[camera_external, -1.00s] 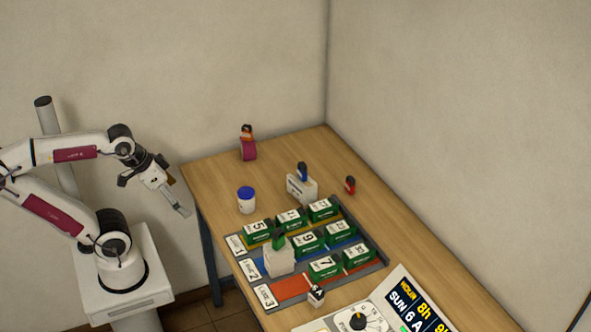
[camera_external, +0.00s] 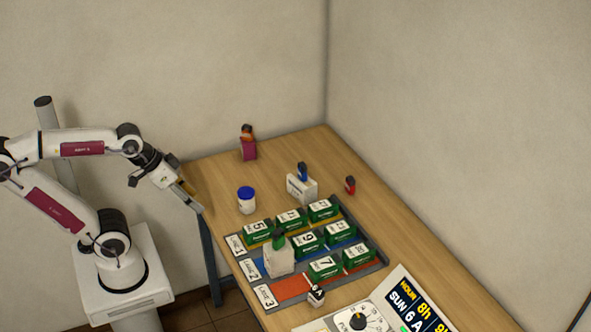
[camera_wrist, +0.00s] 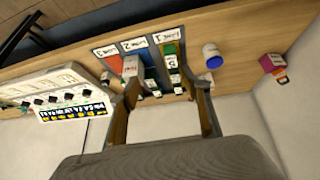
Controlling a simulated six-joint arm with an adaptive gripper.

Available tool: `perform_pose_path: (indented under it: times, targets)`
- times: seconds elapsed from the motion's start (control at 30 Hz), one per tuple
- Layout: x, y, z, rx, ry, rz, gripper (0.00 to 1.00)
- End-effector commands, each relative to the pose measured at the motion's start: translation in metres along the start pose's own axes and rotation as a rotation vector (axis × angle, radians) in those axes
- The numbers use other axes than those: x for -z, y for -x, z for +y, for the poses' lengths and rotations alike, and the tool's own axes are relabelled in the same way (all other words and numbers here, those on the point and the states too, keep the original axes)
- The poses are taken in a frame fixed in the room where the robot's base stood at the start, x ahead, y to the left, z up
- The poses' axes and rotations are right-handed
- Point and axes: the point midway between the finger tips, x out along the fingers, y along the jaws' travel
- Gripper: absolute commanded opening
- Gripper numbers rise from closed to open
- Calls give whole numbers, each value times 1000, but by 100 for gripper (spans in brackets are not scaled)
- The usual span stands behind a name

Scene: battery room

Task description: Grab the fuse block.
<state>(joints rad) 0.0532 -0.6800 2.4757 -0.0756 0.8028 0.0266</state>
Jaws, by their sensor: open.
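A small white block with a dark top and a label reading about "6 A" (camera_external: 316,296) stands at the near edge of the lane tray (camera_external: 376,266). It may be the fuse block, but I cannot tell for sure. My gripper (camera_external: 193,202) is open and empty, left of the table's left edge and far from that block. In the wrist view my gripper (camera_wrist: 167,88) shows two spread fingers with nothing between them at the tips.
The tray holds several green numbered blocks and a taller white block with a green top (camera_external: 279,261). A blue-lidded white cup (camera_external: 247,205), magenta block (camera_external: 249,152), white blue-topped block (camera_external: 302,190) and small red piece (camera_external: 350,186) stand behind. A dial panel (camera_external: 390,310) lies in front.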

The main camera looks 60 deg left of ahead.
Motion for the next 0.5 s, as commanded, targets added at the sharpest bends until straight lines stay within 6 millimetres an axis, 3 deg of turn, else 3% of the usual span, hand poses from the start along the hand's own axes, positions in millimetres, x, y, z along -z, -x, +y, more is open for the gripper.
perform_pose_path:
  times: [0.5]
  targets:
    - [108, -45, 108, -248, -12, 174, 47]
